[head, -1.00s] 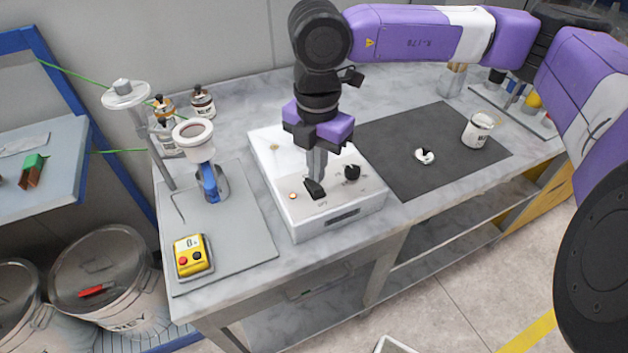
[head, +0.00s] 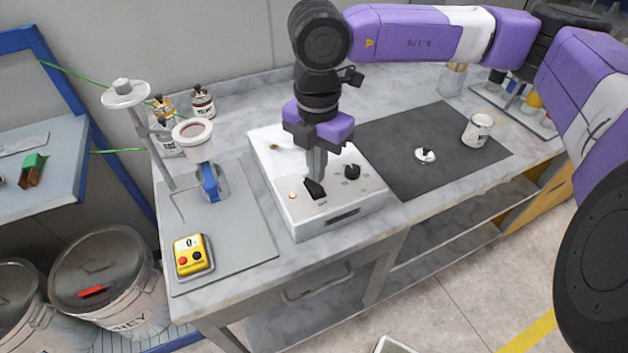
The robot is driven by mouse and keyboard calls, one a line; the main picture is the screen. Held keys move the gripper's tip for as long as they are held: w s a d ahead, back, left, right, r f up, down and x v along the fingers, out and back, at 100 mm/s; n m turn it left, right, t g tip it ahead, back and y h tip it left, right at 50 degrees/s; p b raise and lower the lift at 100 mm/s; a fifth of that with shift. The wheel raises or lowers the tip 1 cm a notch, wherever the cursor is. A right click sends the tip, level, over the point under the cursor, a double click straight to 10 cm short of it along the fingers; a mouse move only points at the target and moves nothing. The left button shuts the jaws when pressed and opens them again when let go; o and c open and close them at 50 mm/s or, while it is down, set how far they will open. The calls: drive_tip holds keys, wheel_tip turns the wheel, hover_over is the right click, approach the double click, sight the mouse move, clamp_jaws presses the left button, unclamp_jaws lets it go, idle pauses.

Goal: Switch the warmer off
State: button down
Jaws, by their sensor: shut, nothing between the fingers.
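The warmer is a white box (head: 278,190) on the marble bench, with a sloping front panel. On the panel are a black rocker switch (head: 314,190), a black round knob (head: 352,171) and a small pale indicator (head: 293,195). My gripper (head: 316,179) points down with its fingers shut and empty. Its tips are at the top edge of the rocker switch and partly cover it. I cannot tell whether they touch it. The lettering by the switch is too small to read surely.
To the left stand a funnel cup (head: 194,137) on a stand and a yellow control box (head: 193,256) with red and black buttons. To the right, a dark mat (head: 400,140) holds a small white lid (head: 425,155) and a white can (head: 477,130). Bottles (head: 203,101) stand behind.

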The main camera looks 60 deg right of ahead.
sight(316, 186)
drive_tip(key=shift+f+b, duration=1.25)
drive_tip(key=shift+b, duration=0.15)
idle(0.6)
drive_tip(key=shift+r+p, duration=1.25)
drive_tip(key=shift+r, duration=2.3)
